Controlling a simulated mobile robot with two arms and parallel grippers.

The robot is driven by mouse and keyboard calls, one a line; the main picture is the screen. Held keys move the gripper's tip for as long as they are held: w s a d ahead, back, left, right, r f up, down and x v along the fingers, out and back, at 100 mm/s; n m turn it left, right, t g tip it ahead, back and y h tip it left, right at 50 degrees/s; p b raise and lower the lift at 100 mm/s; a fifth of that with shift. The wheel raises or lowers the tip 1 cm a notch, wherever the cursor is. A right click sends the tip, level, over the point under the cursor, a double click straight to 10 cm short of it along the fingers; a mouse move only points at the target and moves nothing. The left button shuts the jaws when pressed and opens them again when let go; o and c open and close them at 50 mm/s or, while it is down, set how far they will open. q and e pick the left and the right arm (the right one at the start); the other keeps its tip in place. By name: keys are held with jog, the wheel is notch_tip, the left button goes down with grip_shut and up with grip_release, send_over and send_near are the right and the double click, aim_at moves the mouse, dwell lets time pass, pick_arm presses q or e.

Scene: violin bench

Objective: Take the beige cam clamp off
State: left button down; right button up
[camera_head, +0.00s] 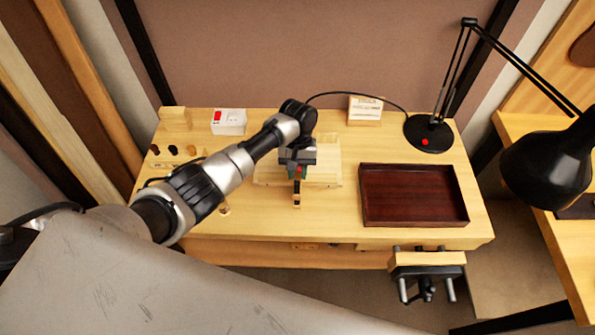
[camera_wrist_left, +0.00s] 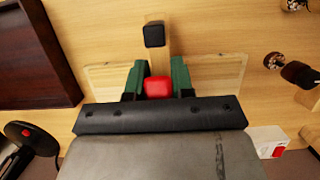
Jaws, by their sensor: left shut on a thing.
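My left gripper (camera_head: 298,172) is over the pale board (camera_head: 325,173) in the middle of the bench. In the left wrist view its green fingers (camera_wrist_left: 158,82) are shut on either side of a red block (camera_wrist_left: 158,88). The red block seems to be part of the beige cam clamp (camera_wrist_left: 156,62), whose beige bar runs out from between the fingers to a black end (camera_wrist_left: 154,36). In the head view the gripper hides most of the clamp. How the clamp sits on the board cannot be told. My right gripper is not in view.
A dark red tray (camera_head: 413,195) lies empty to the right. A black lamp (camera_head: 428,134) stands behind it. A white box with a red mark (camera_head: 229,122) and a label block (camera_head: 365,110) are at the back. Small dark-topped pieces (camera_head: 173,150) stand at the left. A vise (camera_head: 427,262) is on the front edge.

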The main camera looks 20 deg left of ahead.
pick_arm(q)
jog(key=g+b, duration=0.1)
jog(key=b, duration=0.1)
jog(key=w+g+b, duration=0.1)
jog(key=g, duration=0.1)
jog(key=shift+a+h+b, duration=0.1)
jog(key=shift+h+b, duration=0.25)
jog(key=shift+h, duration=0.05)
jog(key=shift+w+a+r+g+h+b, duration=0.1)
jog(key=shift+r+g+h+b, duration=0.1)
jog(key=shift+g+b, duration=0.4)
jog(key=shift+w+r+g+h+b, duration=0.15)
jog(key=shift+g+b, duration=0.25)
jog(key=shift+b, duration=0.4)
jog(key=c, duration=1)
grip_release()
jog(key=shift+o, duration=0.2)
